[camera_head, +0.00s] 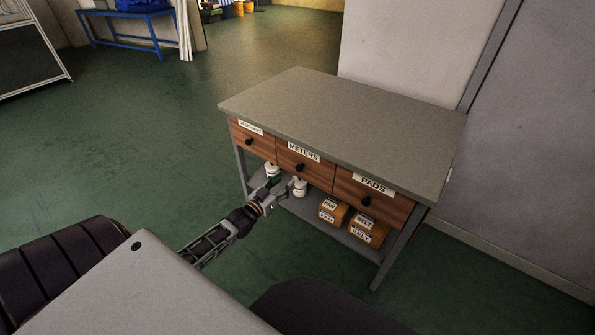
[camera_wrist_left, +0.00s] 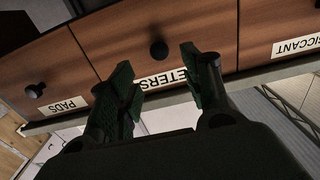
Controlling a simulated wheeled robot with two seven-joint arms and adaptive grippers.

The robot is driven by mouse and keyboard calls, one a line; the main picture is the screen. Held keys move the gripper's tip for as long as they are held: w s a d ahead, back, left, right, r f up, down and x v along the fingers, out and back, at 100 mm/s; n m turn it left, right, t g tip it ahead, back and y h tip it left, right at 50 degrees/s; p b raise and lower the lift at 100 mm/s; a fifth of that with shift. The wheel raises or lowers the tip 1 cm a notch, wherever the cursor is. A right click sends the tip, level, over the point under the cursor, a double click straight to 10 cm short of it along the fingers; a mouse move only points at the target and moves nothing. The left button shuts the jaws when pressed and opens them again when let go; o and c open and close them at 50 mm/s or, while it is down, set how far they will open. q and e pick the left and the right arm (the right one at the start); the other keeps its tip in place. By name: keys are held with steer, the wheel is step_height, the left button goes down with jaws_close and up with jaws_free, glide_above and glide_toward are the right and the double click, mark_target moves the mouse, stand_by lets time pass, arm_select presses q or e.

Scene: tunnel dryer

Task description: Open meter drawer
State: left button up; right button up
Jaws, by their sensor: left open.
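The METERS drawer (camera_head: 318,174) is a brown wooden front with a white label and a dark round knob (camera_head: 299,168), in the middle of three drawers under the grey bench top. It looks shut, flush with its neighbours. My left gripper (camera_head: 281,183) is open and empty, just in front of and below that drawer. In the left wrist view, the METERS drawer (camera_wrist_left: 130,28) appears upside down, and its knob (camera_wrist_left: 158,50) lies between the two spread fingertips in the picture. No contact with the knob is visible. My right gripper is out of view.
The left drawer (camera_head: 254,142) and the PADS drawer (camera_head: 371,198) flank it, both shut. White bottles (camera_head: 300,188) and labelled cardboard boxes (camera_head: 368,228) stand on the lower shelf (camera_head: 336,234). A wall is behind the bench (camera_head: 345,115); green floor is clear to the left.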

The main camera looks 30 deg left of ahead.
mark_target(298, 169)
arm_select(q)
steer(key=shift+w+d+b, duration=0.2)
steer(key=shift+w+b, duration=0.4)
steer(key=shift+w, duration=2.75)
steer(key=shift+w+d+b, duration=0.1)
steer(key=shift+w+b, duration=0.2)
steer(key=shift+w, duration=0.9)
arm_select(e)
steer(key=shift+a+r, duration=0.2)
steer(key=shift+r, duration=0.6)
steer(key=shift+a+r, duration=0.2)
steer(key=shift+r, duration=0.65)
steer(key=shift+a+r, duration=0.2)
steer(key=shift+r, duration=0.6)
arm_select(q)
steer(key=shift+c, duration=0.5)
jaws_close()
